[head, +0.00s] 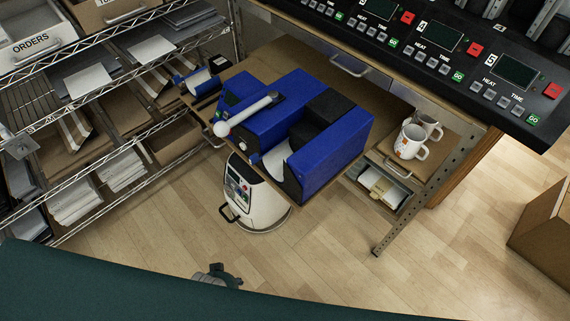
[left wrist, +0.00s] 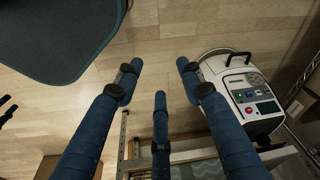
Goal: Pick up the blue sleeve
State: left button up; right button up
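On the wooden table in the head view stands a blue press (head: 331,153) with a white-handled lever. At its left on the table lies a small blue curved piece with a pale inside, which looks like the blue sleeve (head: 203,87). My left gripper (left wrist: 159,78) shows in the left wrist view with its blue fingers spread and nothing between them, over the floor. No sleeve shows in that view. In the head view, a small dark part (head: 217,276) shows at the bottom, and I cannot tell what it is. Dark finger-like tips (left wrist: 6,104), possibly my right gripper, show at the wrist view's left edge.
A white canister with a control panel (head: 252,196) stands on the floor below the table; it also shows in the left wrist view (left wrist: 240,95). White mugs (head: 410,141) stand at the right. A wire rack (head: 88,67) stands at the left. Floor in front is clear.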

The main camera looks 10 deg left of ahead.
pick_arm(q)
jog(key=w+d+r+m+t+h+b, duration=0.1)
jog(key=w+d+r, duration=0.1)
jog(key=w+r, duration=0.5)
jog(key=w+d+r+t+b, duration=0.1)
jog(key=w+r, duration=0.1)
jog(key=r, duration=0.9)
notch_tip(320, 180, up, 17)
jog(key=m+h, duration=0.2)
jog(key=m, duration=0.2)
send_over(254, 157)
jog(key=s+a, duration=0.3)
jog(key=shift+g, duration=0.4)
jog(key=x, duration=0.5)
jog(key=shift+w+d+f, duration=0.15)
jog(key=shift+w+f, duration=0.1)
jog(key=shift+p+x, duration=0.5)
jog(key=shift+x, duration=2.25)
jog(key=shift+w+d+r, duration=0.1)
jog(key=shift+r, duration=0.05)
grip_shut()
